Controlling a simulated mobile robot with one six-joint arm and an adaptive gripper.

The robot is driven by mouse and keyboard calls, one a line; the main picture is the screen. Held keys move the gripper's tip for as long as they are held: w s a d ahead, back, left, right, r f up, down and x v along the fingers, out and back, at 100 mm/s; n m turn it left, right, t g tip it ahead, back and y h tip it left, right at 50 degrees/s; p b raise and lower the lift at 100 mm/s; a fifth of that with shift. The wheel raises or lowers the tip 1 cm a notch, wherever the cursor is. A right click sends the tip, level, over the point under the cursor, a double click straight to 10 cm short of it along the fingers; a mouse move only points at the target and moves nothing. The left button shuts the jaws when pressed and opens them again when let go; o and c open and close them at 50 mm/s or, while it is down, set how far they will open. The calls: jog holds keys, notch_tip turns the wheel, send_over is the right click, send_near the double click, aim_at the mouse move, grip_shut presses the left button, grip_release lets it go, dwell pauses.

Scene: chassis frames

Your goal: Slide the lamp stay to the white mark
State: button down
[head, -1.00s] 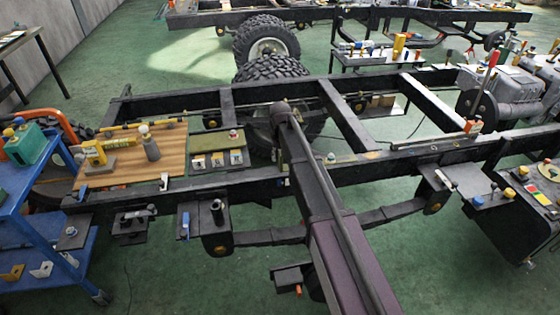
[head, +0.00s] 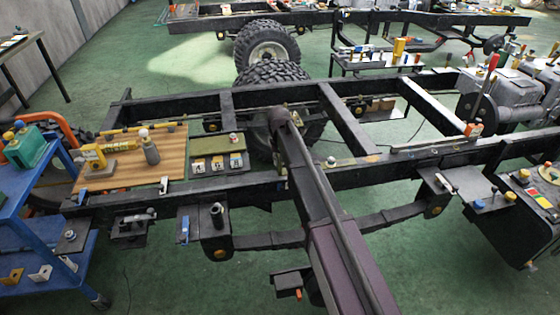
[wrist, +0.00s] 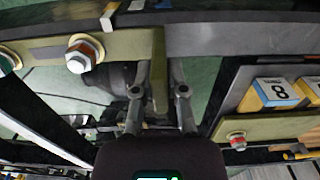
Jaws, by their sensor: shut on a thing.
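In the wrist view, my gripper (wrist: 159,92) is shut on an upright olive tab, which I take to be part of the lamp stay (wrist: 158,72). An olive strip with a large hex bolt runs left from the tab along the dark rail (wrist: 225,38). I cannot tell which is the white mark. In the head view, my own arm hides the gripper and most of the stay.
Numbered tags (wrist: 278,90) and another bolted olive strip (wrist: 272,128) lie right of my gripper in the wrist view. In the head view, a wooden board (head: 125,170) holds yellow tools. A blue cart (head: 50,215) stands at the left. A tyre (head: 272,75) stands behind the frame.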

jog(key=a, duration=0.2)
jog(key=shift+s+a, duration=0.35)
jog(key=shift+s, duration=0.05)
jog(key=c, duration=0.7)
grip_release()
jog(key=shift+r, duration=0.1)
